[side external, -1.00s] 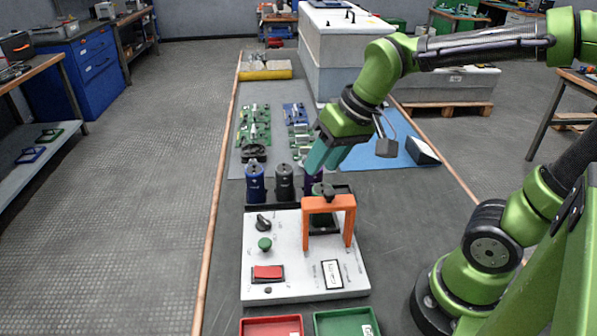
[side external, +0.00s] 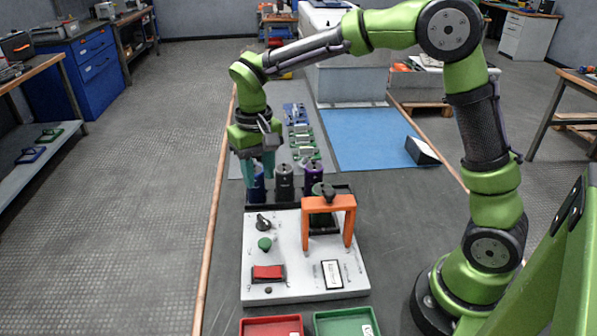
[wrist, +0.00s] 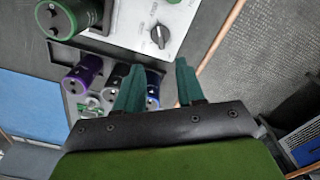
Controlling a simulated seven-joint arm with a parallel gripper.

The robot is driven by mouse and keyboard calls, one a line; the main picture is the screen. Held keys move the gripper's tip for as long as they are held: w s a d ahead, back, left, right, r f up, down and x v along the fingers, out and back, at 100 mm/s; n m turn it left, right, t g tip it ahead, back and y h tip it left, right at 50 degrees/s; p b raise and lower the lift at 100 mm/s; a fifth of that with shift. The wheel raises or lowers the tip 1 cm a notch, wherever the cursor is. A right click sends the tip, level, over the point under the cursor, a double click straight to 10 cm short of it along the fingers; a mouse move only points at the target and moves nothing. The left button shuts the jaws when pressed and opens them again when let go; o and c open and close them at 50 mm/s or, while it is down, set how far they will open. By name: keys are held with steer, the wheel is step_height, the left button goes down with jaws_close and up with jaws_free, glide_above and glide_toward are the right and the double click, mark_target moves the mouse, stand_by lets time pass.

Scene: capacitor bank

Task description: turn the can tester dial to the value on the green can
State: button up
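The can tester (side external: 300,285) is a white panel with a black dial (side external: 263,222) at its upper left. In the wrist view the dial (wrist: 160,36) lies just beyond my fingertips, with small marks around it that I cannot read. The green can (side external: 322,243) stands under the orange clamp frame (side external: 330,204), mostly hidden by it; its top shows in the wrist view (wrist: 68,17). I cannot read its value. My gripper (side external: 257,186), with teal fingers, points down behind the dial, above the blue can. It also shows in the wrist view (wrist: 158,64), open, with nothing held.
A blue can (side external: 257,190), a dark grey can (side external: 285,182) and a purple can (side external: 313,178) stand in a row behind the tester. Red (side external: 271,321) and green (side external: 345,317) trays sit in front.

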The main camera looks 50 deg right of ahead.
mark_target(263, 219)
step_height(263, 219, down, 12)
stand_by(0.4)
jaws_close()
